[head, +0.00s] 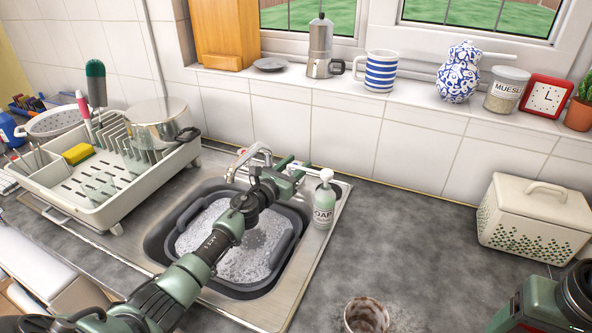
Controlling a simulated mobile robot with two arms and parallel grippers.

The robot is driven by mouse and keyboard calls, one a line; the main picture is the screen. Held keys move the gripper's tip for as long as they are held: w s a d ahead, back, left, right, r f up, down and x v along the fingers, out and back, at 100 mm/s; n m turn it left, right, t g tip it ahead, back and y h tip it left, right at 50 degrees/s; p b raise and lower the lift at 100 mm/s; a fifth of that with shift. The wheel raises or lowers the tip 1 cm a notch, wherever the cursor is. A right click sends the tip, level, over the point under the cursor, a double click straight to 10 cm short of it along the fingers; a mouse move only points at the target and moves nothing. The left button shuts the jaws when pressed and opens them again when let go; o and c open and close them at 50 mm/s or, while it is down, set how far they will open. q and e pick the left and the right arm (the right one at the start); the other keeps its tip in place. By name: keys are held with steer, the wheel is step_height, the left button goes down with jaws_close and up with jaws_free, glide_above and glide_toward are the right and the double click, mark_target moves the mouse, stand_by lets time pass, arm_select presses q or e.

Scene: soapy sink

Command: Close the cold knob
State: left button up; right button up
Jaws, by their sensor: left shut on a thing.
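The chrome tap (262,150) stands at the back edge of the sink, with a red mark at its left end. My left gripper (291,166) reaches over the sink to the tap's right side and is shut on the cold knob. The gripper covers the knob, so its angle cannot be seen. My right arm shows only in part at the bottom right corner, and its gripper is out of view.
A grey basin (284,257) of suds sits in the sink under my left arm. A soap bottle (324,205) stands close right of the gripper.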

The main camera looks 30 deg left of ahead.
arm_select(q)
steer(key=shift+m+h+b, duration=0.7)
steer(key=shift+h+b, duration=0.1)
steer(key=shift+h, duration=0.3)
arm_select(e)
steer(key=shift+f, duration=1.1)
arm_select(q)
steer(key=o, duration=1.4)
arm_select(e)
steer(key=shift+r, duration=0.1)
